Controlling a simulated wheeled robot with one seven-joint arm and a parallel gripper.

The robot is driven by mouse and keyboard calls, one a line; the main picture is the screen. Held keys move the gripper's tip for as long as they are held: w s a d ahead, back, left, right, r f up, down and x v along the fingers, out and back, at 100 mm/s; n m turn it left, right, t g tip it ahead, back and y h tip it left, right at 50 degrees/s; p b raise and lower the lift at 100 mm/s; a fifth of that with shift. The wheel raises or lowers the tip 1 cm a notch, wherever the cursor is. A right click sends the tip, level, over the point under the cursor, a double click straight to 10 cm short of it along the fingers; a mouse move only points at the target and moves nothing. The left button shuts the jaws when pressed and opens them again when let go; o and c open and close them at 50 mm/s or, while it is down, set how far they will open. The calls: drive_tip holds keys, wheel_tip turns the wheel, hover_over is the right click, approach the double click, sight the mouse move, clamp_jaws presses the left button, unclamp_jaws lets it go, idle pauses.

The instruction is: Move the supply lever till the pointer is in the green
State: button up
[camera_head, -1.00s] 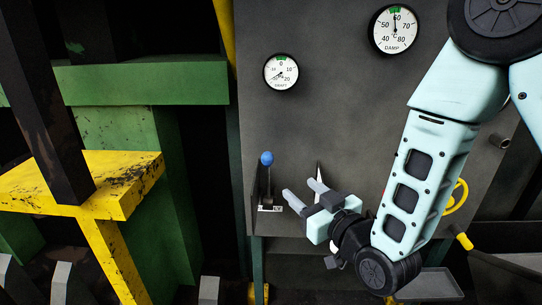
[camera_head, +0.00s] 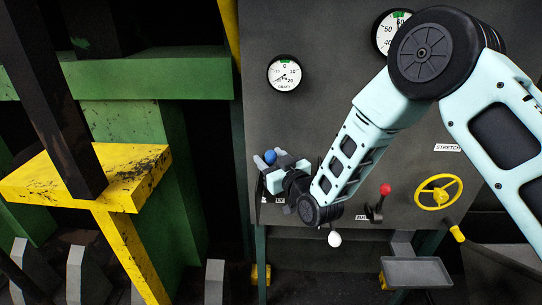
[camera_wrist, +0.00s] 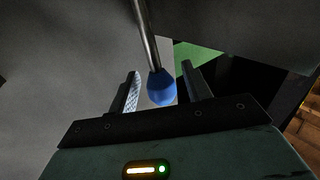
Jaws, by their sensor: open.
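A lever with a blue knob (camera_head: 270,157) stands at the lower left of the grey panel; its label is mostly hidden, so I cannot read its name. My gripper (camera_head: 268,161) is open around the knob. In the wrist view the blue knob (camera_wrist: 161,90) sits between the two fingers, with visible gaps beside it, and its metal rod (camera_wrist: 146,35) runs up out of view. The draft gauge (camera_head: 285,73) above has a green mark at the top near 0; its pointer points to the lower left, outside the green.
The damp gauge (camera_head: 388,33) is partly hidden by my arm. A red-knobbed lever (camera_head: 385,189), a white knob (camera_head: 334,239) and a yellow handwheel (camera_head: 440,191) lie to the right. A yellow beam (camera_head: 90,178) and green frame stand left of the panel.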

clamp_jaws()
drive_tip(key=s+f+b, duration=0.1)
drive_tip(key=b, duration=0.2)
drive_tip(key=shift+y, duration=0.3)
drive_tip(key=s+n+t+b, duration=0.1)
drive_tip(key=b, duration=0.2)
drive_tip(key=s+y+b, duration=0.1)
drive_tip(key=b, duration=0.3)
drive_tip(key=s+n+t+b, duration=0.1)
drive_tip(key=s+b, duration=0.1)
drive_tip(key=b, duration=0.2)
drive_tip(key=shift+a+f+n+t+y, duration=0.1)
drive_tip(key=shift+f+n+t+y, duration=0.2)
drive_tip(key=shift+f+y, duration=0.1)
unclamp_jaws()
drive_tip(key=shift+s, duration=0.1)
